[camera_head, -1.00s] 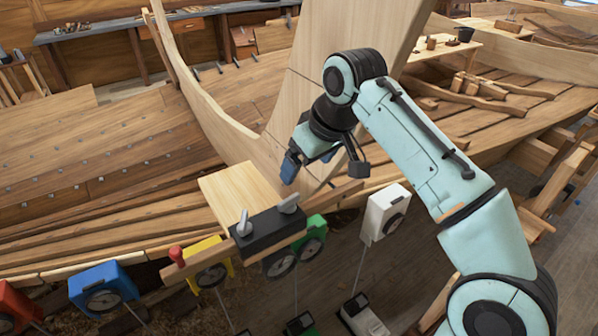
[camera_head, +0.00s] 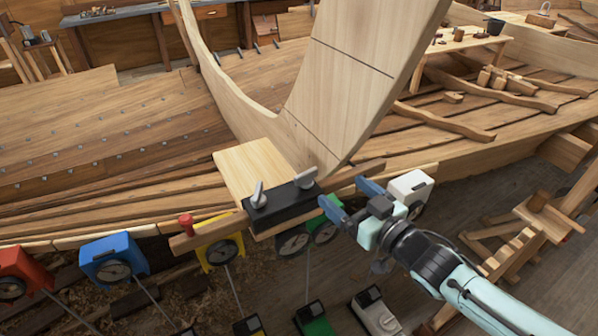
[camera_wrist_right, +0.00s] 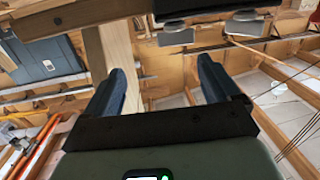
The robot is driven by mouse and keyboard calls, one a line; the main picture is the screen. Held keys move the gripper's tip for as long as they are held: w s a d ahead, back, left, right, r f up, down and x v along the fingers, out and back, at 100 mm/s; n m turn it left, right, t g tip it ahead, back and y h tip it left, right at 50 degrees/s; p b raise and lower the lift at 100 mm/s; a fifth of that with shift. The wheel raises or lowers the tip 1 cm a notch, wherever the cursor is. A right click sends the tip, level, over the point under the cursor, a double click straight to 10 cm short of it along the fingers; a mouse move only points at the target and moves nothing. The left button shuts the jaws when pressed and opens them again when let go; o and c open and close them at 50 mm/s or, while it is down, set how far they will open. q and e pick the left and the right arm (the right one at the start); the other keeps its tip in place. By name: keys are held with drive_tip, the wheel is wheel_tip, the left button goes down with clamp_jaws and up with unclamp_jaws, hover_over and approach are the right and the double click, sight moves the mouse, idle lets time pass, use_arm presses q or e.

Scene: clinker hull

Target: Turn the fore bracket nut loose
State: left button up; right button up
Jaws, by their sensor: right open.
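A black bracket (camera_head: 284,208) clamps across a wooden bar at the foot of the upright plank. Two grey wing nuts stand on it, a left one (camera_head: 258,195) and a right one (camera_head: 306,178). I cannot tell for sure which is the fore nut. My right gripper (camera_head: 345,194) is open and empty, just right of the bracket, its blue fingers pointing toward it. The gripper also shows in the right wrist view (camera_wrist_right: 165,85), with what look like the grey nuts (camera_wrist_right: 247,27) beyond the fingers at the top. My left gripper is not in view.
A wooden bar with a red knob (camera_head: 186,223) runs under the bracket. Coloured boxes with dials hang along the hull edge: blue (camera_head: 113,259), yellow (camera_head: 220,240), and white (camera_head: 410,187) close to my right gripper. The upright plank (camera_head: 350,90) rises behind.

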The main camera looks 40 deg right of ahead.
sight(308, 175)
drive_tip(key=shift+t+y, duration=0.4)
drive_tip(key=shift+y, duration=0.2)
drive_tip(key=w, duration=0.4)
drive_tip(key=w+a+p, duration=0.1)
drive_tip(key=w, duration=0.3)
drive_tip(key=w+a, duration=0.1)
drive_tip(key=w, duration=0.3)
drive_tip(key=shift+w+a+f+p, duration=0.2)
drive_tip(key=shift+w+p, duration=0.05)
drive_tip(key=shift+p, duration=0.15)
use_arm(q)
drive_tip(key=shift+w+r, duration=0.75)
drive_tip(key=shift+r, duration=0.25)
use_arm(e)
drive_tip(key=shift+n, duration=0.3)
drive_tip(key=c, duration=1)
